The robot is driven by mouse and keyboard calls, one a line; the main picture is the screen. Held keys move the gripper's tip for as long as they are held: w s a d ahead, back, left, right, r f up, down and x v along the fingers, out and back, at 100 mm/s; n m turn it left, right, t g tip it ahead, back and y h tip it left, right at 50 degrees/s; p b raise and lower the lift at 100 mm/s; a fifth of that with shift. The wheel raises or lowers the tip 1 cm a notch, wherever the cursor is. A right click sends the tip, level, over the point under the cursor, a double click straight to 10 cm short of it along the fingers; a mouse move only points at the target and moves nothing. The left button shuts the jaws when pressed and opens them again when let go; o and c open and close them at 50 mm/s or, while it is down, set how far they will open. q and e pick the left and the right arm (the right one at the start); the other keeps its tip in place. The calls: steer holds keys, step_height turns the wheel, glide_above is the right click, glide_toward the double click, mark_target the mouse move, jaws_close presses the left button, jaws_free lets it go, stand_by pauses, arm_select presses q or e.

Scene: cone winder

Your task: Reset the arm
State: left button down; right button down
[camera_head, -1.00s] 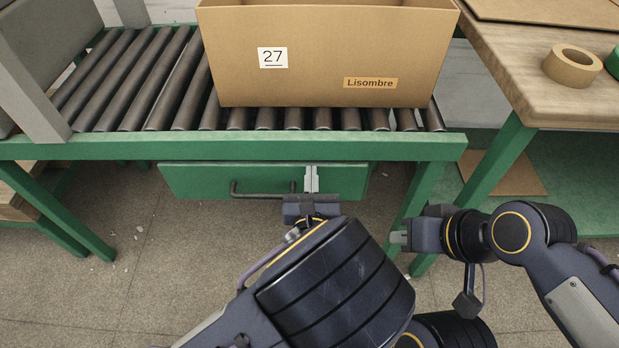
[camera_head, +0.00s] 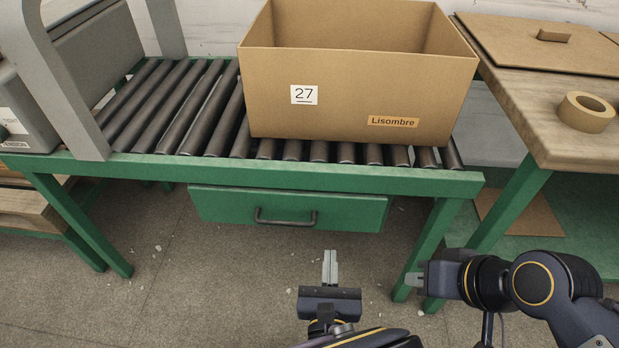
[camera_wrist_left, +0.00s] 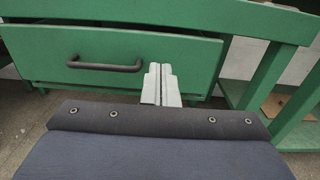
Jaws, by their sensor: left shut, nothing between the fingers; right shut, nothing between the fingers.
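My left gripper (camera_head: 330,262) is in front of and below the green drawer, with its two pale fingers together and nothing between them. In the left wrist view the shut fingers (camera_wrist_left: 160,84) appear over the drawer front, to the right of the dark handle. My right gripper (camera_head: 414,279) is at the right, beside a green table leg, shut and pointing left.
A green roller conveyor (camera_head: 170,166) carries an open cardboard box (camera_head: 345,95) labelled 27. Under it is a green drawer (camera_head: 350,212) with a dark handle (camera_head: 286,220). A wooden table (camera_head: 545,130) with a tape roll (camera_head: 586,112) stands right.

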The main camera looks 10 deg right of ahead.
arm_select(q)
steer(key=w+a+r+n+g+y, duration=0.2)
steer(key=a+n+g+y, duration=0.8)
steer(key=a+n, duration=0.85)
steer(key=s+a+n+g+h, duration=0.6)
steer(key=s+a+n+g, duration=0.1)
steer(key=s+a+n, duration=0.4)
step_height(320, 180, up, 34)
steer(key=d+n+t+h+p, duration=0.1)
steer(key=n+t+h+p, duration=0.3)
steer(key=p, duration=2.2)
steer(key=n, duration=0.6)
steer(key=shift+f+t+h+p, duration=0.15)
steer(key=shift+t+h+p, duration=0.15)
steer(key=shift+t+p, duration=0.1)
